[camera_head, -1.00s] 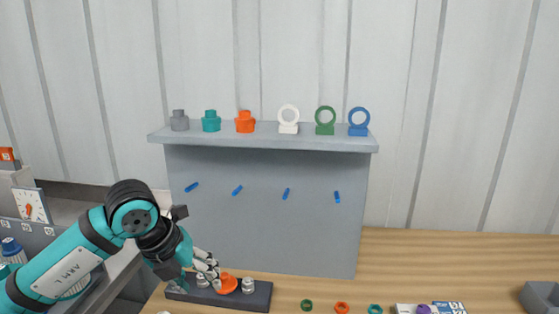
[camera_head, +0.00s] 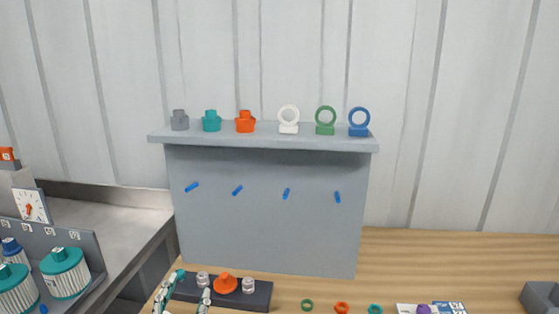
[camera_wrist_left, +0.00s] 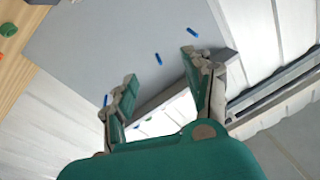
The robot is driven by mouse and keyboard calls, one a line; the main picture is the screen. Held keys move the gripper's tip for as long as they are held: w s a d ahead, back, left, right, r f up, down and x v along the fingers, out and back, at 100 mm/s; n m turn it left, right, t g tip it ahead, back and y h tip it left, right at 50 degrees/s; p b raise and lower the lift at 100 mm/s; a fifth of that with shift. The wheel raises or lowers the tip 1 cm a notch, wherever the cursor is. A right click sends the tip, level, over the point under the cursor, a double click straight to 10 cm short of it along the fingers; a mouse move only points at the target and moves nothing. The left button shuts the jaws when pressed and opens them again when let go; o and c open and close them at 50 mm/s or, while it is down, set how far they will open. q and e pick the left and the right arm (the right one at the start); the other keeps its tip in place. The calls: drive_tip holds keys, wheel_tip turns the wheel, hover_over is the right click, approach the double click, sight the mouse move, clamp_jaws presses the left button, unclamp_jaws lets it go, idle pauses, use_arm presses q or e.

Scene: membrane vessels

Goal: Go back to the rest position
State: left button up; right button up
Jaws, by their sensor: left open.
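My left gripper (camera_head: 184,296) shows at the bottom edge of the head view, its two fingers spread and nothing between them. The rest of the left arm is out of the head view. My right gripper is in neither view.
The grey panel (camera_head: 270,230) has a shelf (camera_head: 345,142) with several coloured pieces. A grey bin (camera_head: 541,297) is at right. Teal-capped vessels (camera_head: 65,272) stand at left.

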use_arm(q)
drive_tip(key=s+a+f+n+g+y, duration=0.1)
drive_tip(key=s+a+f+g, duration=0.1)
drive_tip(key=s+f+g, duration=0.45)
drive_tip(key=s+a+f+n+g+y, duration=0.1)
drive_tip(key=s+a+f+n+g, duration=0.15)
drive_tip(key=f, duration=0.75)
drive_tip(key=s+d+f+g+h, duration=0.1)
drive_tip(key=s+f+g, duration=0.2)
drive_tip(key=s+f, duration=0.35)
drive_tip(key=s+d+f+g, duration=0.1)
drive_tip(key=s+f+g, duration=0.2)
drive_tip(key=s, duration=0.7)
wheel_tip(320, 180, down, 31)
drive_tip(key=s+m+g+b, duration=0.1)
drive_tip(key=s+g+b, duration=0.1)
drive_tip(key=b, duration=0.2)
drive_tip(key=s+a+f+b, duration=0.2)
drive_tip(key=s+a+f, duration=0.1)
drive_tip(key=s+f, duration=1.2)
wheel_tip(320, 180, down, 2)
drive_tip(key=shift+s+a+g+b, duration=0.2)
drive_tip(key=shift+g+b, duration=0.15)
drive_tip(key=shift+g, duration=0.05)
